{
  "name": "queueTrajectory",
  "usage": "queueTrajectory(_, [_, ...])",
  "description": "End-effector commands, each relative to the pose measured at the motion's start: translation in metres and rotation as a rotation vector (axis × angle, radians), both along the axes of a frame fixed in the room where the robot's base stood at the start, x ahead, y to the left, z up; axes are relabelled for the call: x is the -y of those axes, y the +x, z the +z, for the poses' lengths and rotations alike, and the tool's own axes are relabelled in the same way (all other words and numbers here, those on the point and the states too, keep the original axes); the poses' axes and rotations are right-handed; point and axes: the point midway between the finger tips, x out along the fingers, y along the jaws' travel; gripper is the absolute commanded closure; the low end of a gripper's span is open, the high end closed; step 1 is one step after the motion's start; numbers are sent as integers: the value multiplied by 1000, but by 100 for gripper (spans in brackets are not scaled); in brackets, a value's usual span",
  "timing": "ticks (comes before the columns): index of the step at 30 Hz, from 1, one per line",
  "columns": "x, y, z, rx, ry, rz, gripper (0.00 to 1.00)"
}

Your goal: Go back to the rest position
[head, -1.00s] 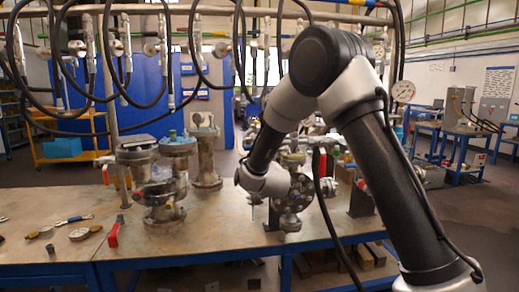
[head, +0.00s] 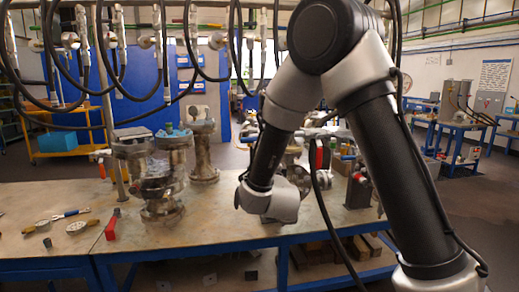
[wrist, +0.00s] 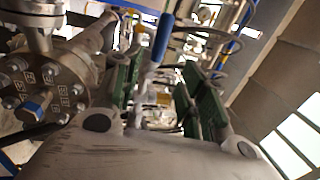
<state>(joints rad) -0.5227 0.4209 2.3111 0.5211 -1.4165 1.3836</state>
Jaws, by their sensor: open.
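My arm (head: 370,120) is bent at the elbow over the bench, with its wrist (head: 268,200) low above the bench's front part. In the head view the gripper is hidden behind my wrist. A bolted flange (wrist: 40,85) on a metal vessel fills the left of the wrist view, close beside the fingers; I cannot tell whether they touch.
Flanged vessels (head: 160,185) stand left of my wrist on the bench (head: 190,245). A red-handled part (head: 319,155) and other fittings stand behind and right of it. Gauges (head: 78,227) lie at left. Black hoses (head: 105,90) hang overhead. The bench front is mostly clear.

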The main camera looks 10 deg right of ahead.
Motion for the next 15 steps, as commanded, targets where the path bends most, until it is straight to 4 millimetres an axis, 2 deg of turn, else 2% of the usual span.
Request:
queueTrajectory(4, [0,-6,-1,0,0,0,58])
queueTrajectory(13, [0,-6,-1,0,-20,-4,58])
queueTrajectory(15, [-2,-4,-12,-46,-85,-6,58])
